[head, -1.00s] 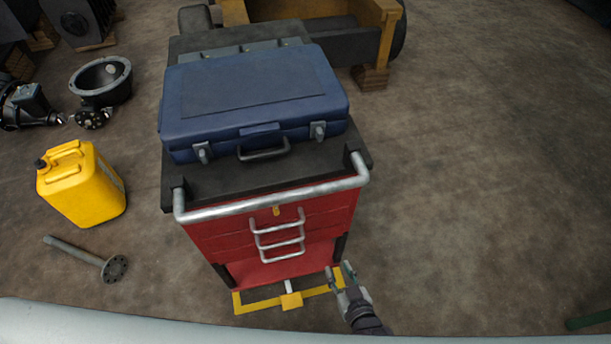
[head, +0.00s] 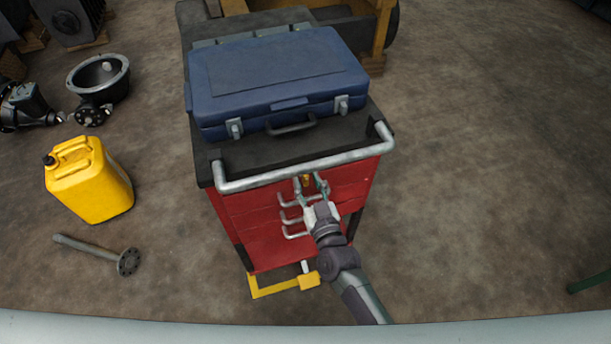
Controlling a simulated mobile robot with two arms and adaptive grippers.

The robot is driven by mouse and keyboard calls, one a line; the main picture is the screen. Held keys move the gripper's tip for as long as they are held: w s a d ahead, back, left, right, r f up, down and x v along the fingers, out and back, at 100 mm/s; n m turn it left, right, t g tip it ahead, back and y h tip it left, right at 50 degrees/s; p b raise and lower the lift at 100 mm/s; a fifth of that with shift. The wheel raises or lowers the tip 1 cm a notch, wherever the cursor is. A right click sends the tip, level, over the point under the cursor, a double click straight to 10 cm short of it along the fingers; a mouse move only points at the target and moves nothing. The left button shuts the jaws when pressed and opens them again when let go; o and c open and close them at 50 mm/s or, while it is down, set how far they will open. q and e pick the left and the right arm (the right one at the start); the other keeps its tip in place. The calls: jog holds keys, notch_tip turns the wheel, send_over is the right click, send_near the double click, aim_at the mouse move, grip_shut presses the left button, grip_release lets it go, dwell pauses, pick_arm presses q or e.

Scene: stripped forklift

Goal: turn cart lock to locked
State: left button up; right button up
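The red tool cart (head: 262,243) stands in the middle of the head view, with a silver push handle along its top front edge. A small yellow piece, seemingly the cart lock (head: 307,180), is on the upper front below the handle. My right gripper (head: 309,183) is at this piece, its fingers apart on either side of it. I cannot tell whether they touch it. The gripper and wrist hide part of the drawer pulls. The lock's setting cannot be read. My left gripper is not in view.
A blue case (head: 280,80) lies on the cart's black top. A yellow pedal (head: 309,281) and frame sit at the cart's foot. A yellow jerrycan (head: 90,185) and a flanged shaft (head: 100,254) are on the floor at left. Floor at right is mostly clear.

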jog(key=shift+x, duration=0.9)
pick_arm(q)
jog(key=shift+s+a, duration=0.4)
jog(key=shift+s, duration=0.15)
pick_arm(e)
jog(key=shift+c, duration=0.2)
grip_shut()
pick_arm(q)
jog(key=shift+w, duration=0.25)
